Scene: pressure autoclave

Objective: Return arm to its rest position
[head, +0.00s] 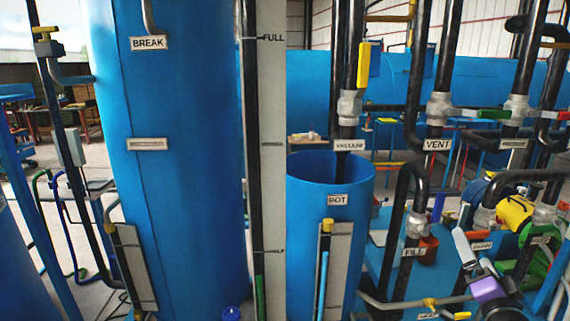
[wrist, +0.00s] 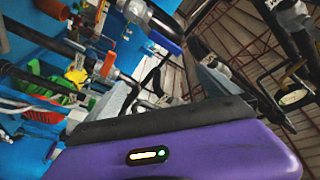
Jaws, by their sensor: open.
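My gripper (head: 474,252) is at the lower right in the head view, among the pipes in front of the valve area. Its purple body and pale grey fingers show there. In the wrist view my gripper (wrist: 165,72) has its two fingers spread apart, with nothing held between them. The purple housing with a small lit indicator fills the bottom of that view. Most of my arm is out of view or hard to separate from the dark pipes.
A tall blue tank labelled BREAK (head: 185,200) stands at left. A blue open-topped vessel labelled POT (head: 310,230) stands in the middle. Black pipes labelled VENT (head: 437,145) and FILL (head: 414,252) and coloured valve handles crowd the right. A yellow motor-like part (head: 514,212) is close to my gripper.

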